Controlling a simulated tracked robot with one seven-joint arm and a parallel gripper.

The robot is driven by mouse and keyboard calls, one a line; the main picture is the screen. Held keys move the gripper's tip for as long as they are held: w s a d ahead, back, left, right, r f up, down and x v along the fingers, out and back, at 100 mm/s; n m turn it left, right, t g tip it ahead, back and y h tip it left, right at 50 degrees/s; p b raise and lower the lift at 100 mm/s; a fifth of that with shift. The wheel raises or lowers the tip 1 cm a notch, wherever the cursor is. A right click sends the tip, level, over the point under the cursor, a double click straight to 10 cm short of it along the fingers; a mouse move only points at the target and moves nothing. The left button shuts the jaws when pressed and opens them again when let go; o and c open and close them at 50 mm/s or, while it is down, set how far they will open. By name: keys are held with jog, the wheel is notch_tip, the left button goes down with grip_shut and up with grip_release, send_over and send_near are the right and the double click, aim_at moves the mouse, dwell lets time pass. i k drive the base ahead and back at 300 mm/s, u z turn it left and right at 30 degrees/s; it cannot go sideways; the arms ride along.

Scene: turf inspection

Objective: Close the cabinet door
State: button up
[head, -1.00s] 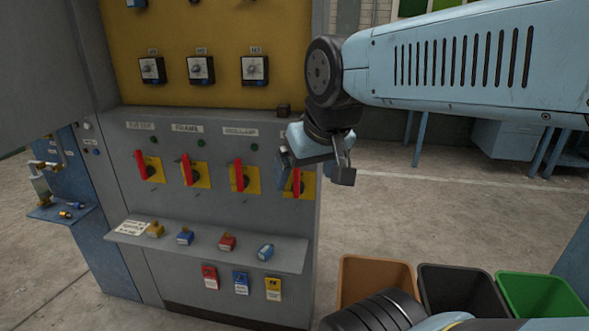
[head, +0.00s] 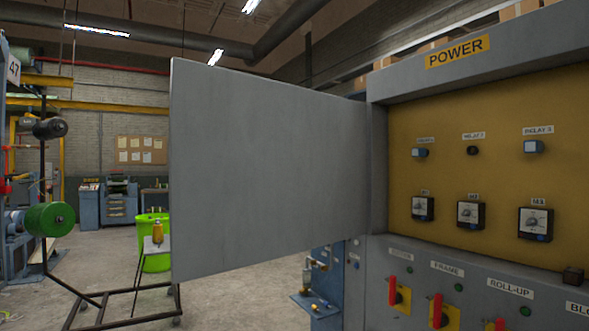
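The grey cabinet door (head: 265,165) stands wide open in the head view, swung out to the left of the cabinet from a hinge at the cabinet's left edge. The grey cabinet (head: 377,170) fills the right side, with a yellow inner panel (head: 480,115) under a "POWER" sign (head: 457,51). The panel is uncovered and shows buttons and several dials. My gripper is out of view now.
Red-handled switches (head: 393,290) line the lower grey panel. A small blue shelf with fittings (head: 313,300) sits below the door. A wheeled black frame (head: 100,300) and a green bin (head: 154,243) stand at the left. Open concrete floor lies below the door.

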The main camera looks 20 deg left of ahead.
aim_at(261, 171)
jog(key=u, duration=0.1)
jog(key=k, duration=0.3)
jog(key=z, duration=0.65)
jog(key=i, duration=0.15)
jog(key=u, duration=2.75)
jog(key=i, duration=4.25)
jog(key=z, duration=0.2)
